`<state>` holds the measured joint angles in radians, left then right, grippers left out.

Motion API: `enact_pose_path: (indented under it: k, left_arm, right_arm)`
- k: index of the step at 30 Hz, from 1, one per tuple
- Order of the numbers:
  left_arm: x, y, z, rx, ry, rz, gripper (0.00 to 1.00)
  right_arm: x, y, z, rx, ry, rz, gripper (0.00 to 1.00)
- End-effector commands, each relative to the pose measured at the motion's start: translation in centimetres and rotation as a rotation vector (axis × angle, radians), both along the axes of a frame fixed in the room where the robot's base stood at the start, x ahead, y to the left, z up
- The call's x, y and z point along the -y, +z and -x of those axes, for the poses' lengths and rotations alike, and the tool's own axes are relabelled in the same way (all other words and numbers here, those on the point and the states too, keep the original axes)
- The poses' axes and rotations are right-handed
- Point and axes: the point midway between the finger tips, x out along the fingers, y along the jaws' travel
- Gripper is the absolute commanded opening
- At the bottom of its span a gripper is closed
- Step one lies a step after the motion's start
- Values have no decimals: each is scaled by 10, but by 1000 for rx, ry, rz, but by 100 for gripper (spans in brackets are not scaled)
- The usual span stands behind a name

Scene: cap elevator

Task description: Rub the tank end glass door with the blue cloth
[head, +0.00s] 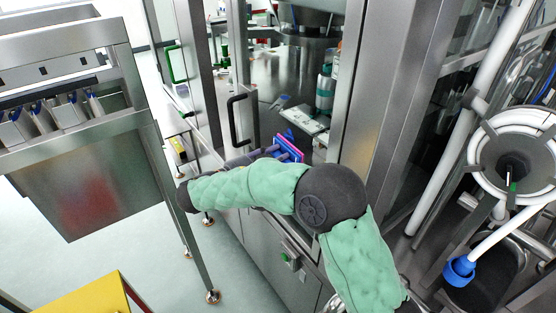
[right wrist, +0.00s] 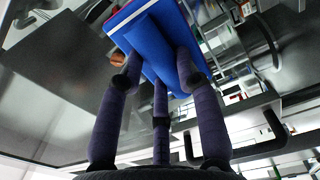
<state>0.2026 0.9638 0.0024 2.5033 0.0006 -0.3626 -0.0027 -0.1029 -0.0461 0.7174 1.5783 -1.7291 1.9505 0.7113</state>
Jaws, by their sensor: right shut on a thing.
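My right gripper (head: 270,153) is shut on the blue cloth, a folded-looking pad that shows blue with a pink edge (head: 290,147) in the head view. In the right wrist view the dark fingers (right wrist: 160,85) grip the cloth (right wrist: 150,38) from below, and it covers their tips in part. The glass door (head: 268,82) has a steel frame and a black handle (head: 236,120). The cloth is at the lower part of the glass, right of and below the handle. I cannot tell whether it touches the pane. My left gripper is not in view.
A steel machine with a tray (head: 62,115) stands at the left. A steel post (head: 375,90) is right of the glass, with white pipes and a blue-ended hose (head: 459,270) beyond. A yellow box (head: 85,298) is at the lower left. Pale floor (head: 180,262) is open between.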

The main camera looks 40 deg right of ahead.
Motion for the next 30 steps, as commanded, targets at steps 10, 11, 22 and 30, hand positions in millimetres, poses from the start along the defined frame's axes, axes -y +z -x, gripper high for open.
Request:
enact_pose_path:
  k: [10, 11, 22, 30]
  left_arm:
    - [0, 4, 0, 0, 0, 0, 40]
    - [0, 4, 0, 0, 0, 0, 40]
    - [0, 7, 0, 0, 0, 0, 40]
    - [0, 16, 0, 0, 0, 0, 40]
  right_arm:
    - [2, 1, -20, 3, 0, 0, 0]
    - [2, 1, -23, 3, 0, 0, 0]
    - [3, 1, -41, 2, 0, 1, 0]
    - [5, 15, -40, 3, 0, 1, 0]
